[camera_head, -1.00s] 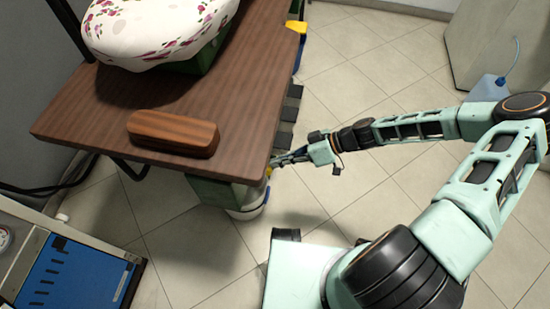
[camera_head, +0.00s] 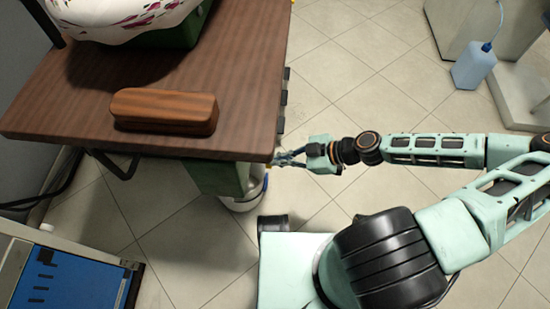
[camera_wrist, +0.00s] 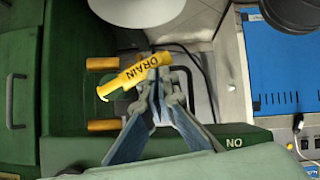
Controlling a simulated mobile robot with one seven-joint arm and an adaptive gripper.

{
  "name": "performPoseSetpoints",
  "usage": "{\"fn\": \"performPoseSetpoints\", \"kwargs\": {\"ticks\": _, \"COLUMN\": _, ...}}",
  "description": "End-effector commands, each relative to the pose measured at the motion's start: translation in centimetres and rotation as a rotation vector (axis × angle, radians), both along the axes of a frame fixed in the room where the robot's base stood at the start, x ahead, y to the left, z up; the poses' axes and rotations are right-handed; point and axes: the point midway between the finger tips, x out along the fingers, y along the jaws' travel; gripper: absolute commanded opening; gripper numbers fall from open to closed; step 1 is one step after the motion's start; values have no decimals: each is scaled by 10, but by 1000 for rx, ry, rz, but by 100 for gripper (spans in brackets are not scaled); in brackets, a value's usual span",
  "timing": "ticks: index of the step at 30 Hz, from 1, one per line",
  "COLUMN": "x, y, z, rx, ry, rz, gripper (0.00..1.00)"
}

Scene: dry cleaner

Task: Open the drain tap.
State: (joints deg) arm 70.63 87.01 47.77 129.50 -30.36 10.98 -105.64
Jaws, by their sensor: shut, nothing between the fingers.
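The drain tap's yellow handle (camera_wrist: 130,78), lettered DRAIN, lies slanted in the wrist view, its right end higher than its left. My gripper (camera_wrist: 160,76) is shut and empty, with its fingertips at the right end of the handle. They look very close to it, but I cannot tell whether they touch. Orange-brown pipe stubs (camera_wrist: 103,126) show above and below the handle against a green housing (camera_wrist: 62,85). In the head view my gripper (camera_head: 277,158) is at the right edge of the wooden table, and the tap is mostly hidden there.
The wooden table top (camera_head: 60,105) overhangs the green unit (camera_head: 222,178) and carries a brown wooden block (camera_head: 165,108). A white round container (camera_head: 245,195) stands on the floor below. A blue-panelled machine (camera_head: 65,280) is at lower left. Tiled floor is open right of the table.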

Motion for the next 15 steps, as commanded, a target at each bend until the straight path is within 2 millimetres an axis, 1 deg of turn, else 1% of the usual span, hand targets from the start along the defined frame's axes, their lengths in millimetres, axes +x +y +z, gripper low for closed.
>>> {"fn": "performPoseSetpoints", "kwargs": {"ticks": 1, "x": -1, "y": 0, "z": -6, "rx": 1, "ry": 0, "rz": 2, "gripper": 0}}
{"fn": "performPoseSetpoints", "kwargs": {"ticks": 3, "x": -1, "y": 1, "z": -9, "rx": 1, "ry": 2, "rz": 1, "gripper": 0}}
{"fn": "performPoseSetpoints", "kwargs": {"ticks": 15, "x": 1, "y": 1, "z": -20, "rx": 1, "ry": 2, "rz": 1, "gripper": 0}}
